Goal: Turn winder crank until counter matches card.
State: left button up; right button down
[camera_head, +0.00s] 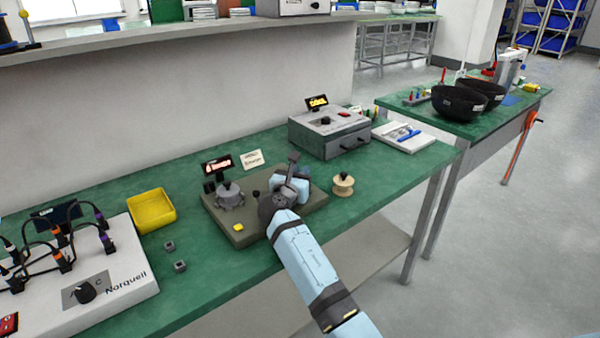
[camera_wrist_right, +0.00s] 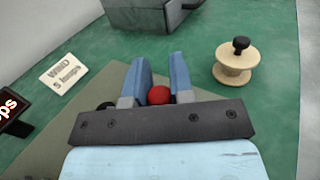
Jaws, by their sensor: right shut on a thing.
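The winder stands on an olive base plate (camera_head: 222,222) on the green bench, with a grey drum (camera_head: 230,197) at its left. Its dark counter display (camera_head: 217,165) has lit text too small to read surely; its edge in the right wrist view (camera_wrist_right: 12,112) shows "ops". A cream card (camera_head: 252,159) lies behind; in the right wrist view the card (camera_wrist_right: 62,75) reads "WIND 5 loops". My right gripper (camera_wrist_right: 159,72) is shut on the red crank knob (camera_wrist_right: 159,95), between its blue fingers. The crank arm is mostly hidden by my wrist. My left gripper is out of view.
A wooden spool (camera_head: 343,185) stands just right of the base plate. A grey instrument box (camera_head: 328,138) is behind it. A yellow bin (camera_head: 151,211), small dark blocks (camera_head: 180,266) and a white cable panel (camera_head: 120,285) are at the left. Green bench is clear in front of the spool.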

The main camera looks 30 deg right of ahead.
jog(key=c, duration=1)
grip_release()
notch_tip(320, 180, up, 20)
jog(key=p, duration=0.5)
